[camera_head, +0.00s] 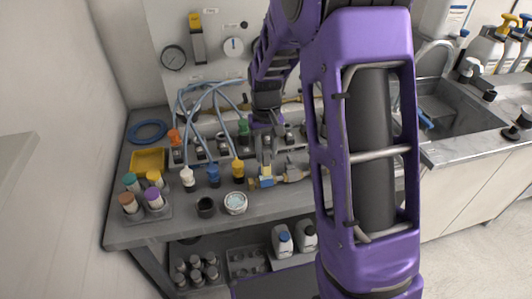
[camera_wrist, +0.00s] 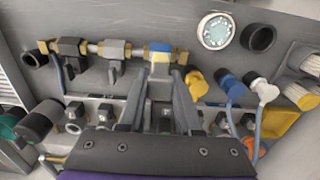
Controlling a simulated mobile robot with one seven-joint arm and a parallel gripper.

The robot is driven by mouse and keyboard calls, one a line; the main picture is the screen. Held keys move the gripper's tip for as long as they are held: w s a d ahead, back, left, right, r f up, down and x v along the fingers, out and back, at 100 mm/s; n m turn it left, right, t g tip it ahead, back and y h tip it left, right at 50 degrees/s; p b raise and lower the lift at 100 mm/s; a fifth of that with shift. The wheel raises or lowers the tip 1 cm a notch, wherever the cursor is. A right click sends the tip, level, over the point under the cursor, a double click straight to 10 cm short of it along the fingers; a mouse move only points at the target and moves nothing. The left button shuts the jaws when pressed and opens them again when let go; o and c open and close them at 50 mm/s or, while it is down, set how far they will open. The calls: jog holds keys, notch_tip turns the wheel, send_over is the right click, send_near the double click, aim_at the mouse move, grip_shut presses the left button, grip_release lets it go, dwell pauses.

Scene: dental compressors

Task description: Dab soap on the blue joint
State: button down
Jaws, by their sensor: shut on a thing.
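The blue joint (camera_head: 267,183) is a short blue band with yellow-brass ends on a horizontal line of grey and brass fittings near the bench front. It also shows in the wrist view (camera_wrist: 160,49). My gripper (camera_wrist: 161,72) points down at it, its two grey fingers shut on a small pale piece (camera_wrist: 160,68) right at the joint. Whether the piece touches the joint cannot be told. The fingers hide most of the piece. A round white dish with pale contents (camera_head: 235,203), which looks like the soap, stands left of the joint; it also shows in the wrist view (camera_wrist: 216,31).
A black round cup (camera_head: 206,207) stands beside the dish. Yellow (camera_head: 238,170), blue (camera_head: 213,175) and white (camera_head: 188,179) hose ends stand close by. A rack with coloured caps (camera_head: 145,196) and a yellow tray (camera_head: 148,160) are at left. A sink (camera_head: 450,105) is at right.

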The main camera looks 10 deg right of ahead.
jog(key=shift+r+p, duration=0.75)
jog(key=shift+r, duration=1.75)
